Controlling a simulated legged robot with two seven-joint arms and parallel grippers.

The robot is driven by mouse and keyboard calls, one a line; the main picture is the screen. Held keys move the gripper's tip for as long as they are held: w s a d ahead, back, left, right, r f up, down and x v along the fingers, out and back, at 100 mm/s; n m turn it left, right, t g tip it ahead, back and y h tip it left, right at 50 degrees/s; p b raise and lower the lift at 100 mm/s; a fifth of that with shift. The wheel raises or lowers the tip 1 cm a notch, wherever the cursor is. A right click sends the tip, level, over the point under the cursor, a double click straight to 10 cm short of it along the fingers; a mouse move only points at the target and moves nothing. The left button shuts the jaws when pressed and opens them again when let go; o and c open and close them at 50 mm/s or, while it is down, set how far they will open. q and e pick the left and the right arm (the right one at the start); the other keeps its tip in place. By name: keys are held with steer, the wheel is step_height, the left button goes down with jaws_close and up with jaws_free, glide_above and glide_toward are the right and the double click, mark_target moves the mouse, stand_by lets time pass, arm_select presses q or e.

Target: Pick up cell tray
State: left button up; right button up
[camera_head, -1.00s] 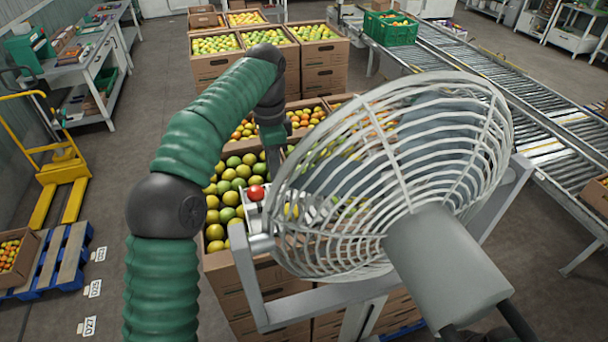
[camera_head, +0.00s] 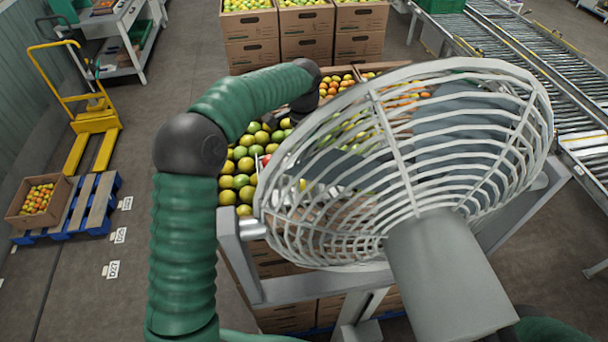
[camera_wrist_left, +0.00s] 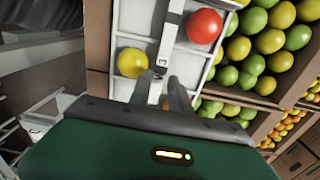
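The cell tray (camera_wrist_left: 150,25) is white, with thin dividers and a grey bar along its middle. In the left wrist view it holds a red fruit (camera_wrist_left: 204,26) and a yellow fruit (camera_wrist_left: 132,62) in separate cells. My left gripper (camera_wrist_left: 160,88) is at the near end of the bar, its two fingers apart with a gap between them. I cannot tell whether they touch the bar. In the head view the fan hides my left gripper and most of the tray. My right gripper is in neither current view.
A large caged fan (camera_head: 410,165) on a grey frame fills the middle of the head view. Cartons of green and yellow fruit (camera_head: 240,170) lie behind it. A yellow pallet truck (camera_head: 95,120) and a blue pallet (camera_head: 92,205) stand left. A roller conveyor (camera_head: 530,75) runs along the right.

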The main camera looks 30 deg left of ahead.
arm_select(q)
step_height(320, 180, down, 3)
steer(key=shift+s+a+f, duration=0.1)
steer(key=shift+a+f, duration=0.15)
steer(key=shift+f, duration=0.15)
steer(key=shift+s+a, duration=0.1)
steer(key=shift+a, duration=0.2)
steer(key=shift+d+f, duration=0.25)
steer(key=shift+d, duration=0.15)
steer(key=shift+c, duration=0.2)
steer(key=shift+a, duration=0.2)
jaws_close()
